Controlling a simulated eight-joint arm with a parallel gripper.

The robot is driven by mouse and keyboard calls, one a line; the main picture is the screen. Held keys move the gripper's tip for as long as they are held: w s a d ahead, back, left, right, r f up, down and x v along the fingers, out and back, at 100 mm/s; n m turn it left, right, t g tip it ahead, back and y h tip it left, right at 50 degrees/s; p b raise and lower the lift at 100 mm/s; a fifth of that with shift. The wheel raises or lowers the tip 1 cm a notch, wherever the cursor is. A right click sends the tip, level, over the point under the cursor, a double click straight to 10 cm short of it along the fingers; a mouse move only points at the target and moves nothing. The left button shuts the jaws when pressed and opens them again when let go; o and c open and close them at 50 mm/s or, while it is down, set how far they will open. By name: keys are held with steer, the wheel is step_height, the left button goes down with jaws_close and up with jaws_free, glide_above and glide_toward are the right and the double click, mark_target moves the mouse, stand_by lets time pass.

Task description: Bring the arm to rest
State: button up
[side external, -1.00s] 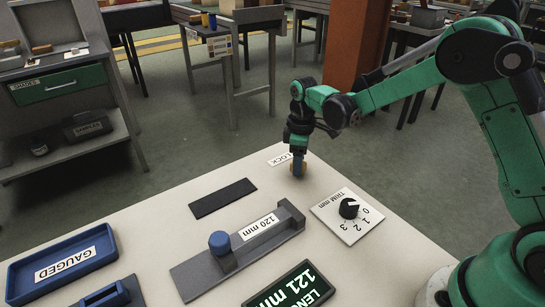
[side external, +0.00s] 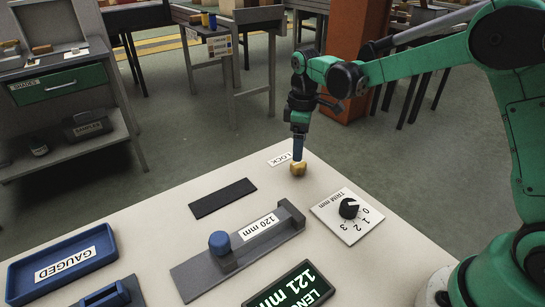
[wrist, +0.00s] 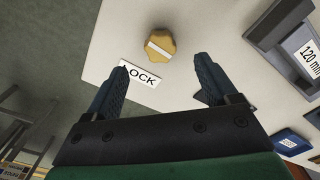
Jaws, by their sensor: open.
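My gripper (side external: 298,150) is raised just above a yellow knob (side external: 298,169) beside the LOCK label (side external: 281,158) at the far edge of the table. In the wrist view my gripper (wrist: 160,82) has its two blue fingers spread wide with nothing between them. The yellow knob (wrist: 159,45), with a pale bar across its top, sits beyond the fingertips and apart from them. One finger partly covers the LOCK label in that view.
On the table (side external: 145,232) are a 120 mm gauge block fixture (side external: 190,273), a dark strip (side external: 223,198), a trim dial plate (side external: 340,229), a length display (side external: 292,287) and a blue GAUGED tray (side external: 62,262). Open space lies above the table.

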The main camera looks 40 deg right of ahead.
steer(key=shift+r, duration=0.3)
steer(key=shift+r, duration=0.15)
steer(key=s+a+r+m+t, duration=0.1)
steer(key=s+r+m+t, duration=0.2)
steer(key=s, duration=0.4)
steer(key=s+r+m+t, duration=0.3)
steer(key=s+m+t, duration=0.1)
steer(key=s+m, duration=0.1)
steer(key=shift+s+a+r, duration=0.2)
steer(key=shift+s+a, duration=0.2)
steer(key=shift+s, duration=0.5)
